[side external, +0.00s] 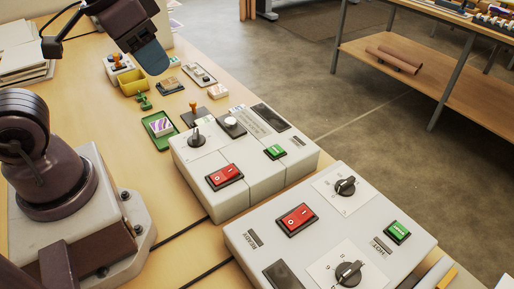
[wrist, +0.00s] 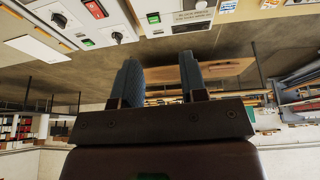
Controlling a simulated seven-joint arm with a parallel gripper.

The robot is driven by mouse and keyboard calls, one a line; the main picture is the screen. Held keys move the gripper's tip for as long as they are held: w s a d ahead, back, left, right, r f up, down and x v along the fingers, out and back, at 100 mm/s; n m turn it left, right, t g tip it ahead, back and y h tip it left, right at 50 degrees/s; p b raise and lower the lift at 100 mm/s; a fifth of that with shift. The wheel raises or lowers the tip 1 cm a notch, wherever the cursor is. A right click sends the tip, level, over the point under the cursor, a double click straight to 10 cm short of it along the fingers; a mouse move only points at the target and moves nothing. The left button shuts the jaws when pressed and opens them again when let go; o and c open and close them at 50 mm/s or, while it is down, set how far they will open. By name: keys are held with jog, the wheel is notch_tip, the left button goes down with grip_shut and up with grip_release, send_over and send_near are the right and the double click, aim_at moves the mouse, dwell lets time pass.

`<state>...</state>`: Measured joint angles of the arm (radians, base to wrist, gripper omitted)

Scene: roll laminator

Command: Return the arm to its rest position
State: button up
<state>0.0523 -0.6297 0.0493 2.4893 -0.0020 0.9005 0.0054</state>
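My gripper (side external: 152,58) is raised above the far part of the table in the side view, near the top left. Its blue-grey fingers point down and to the right. In the wrist view my gripper (wrist: 160,68) has its two fingers clearly apart, with nothing between them. The wrist view looks out level across the room, and the picture is upside down. My arm's middle links are partly out of the side view.
Two white control boxes (side external: 255,178) (side external: 317,255) with red switches and dark knobs stand on the wooden table (side external: 150,205). Stamps, a green tray (side external: 150,139) and a yellow bin (side external: 130,88) lie below my gripper. A shelf table (side external: 430,85) stands beyond bare floor.

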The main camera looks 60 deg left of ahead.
jog(key=shift+s+a+r+t, duration=0.1)
jog(key=shift+s+r+t, duration=0.15)
jog(key=shift+r, duration=0.25)
jog(key=shift+s+r+t, duration=0.15)
jog(key=shift+r+t, duration=0.2)
jog(key=shift+r, duration=0.15)
jog(key=shift+c, duration=0.2)
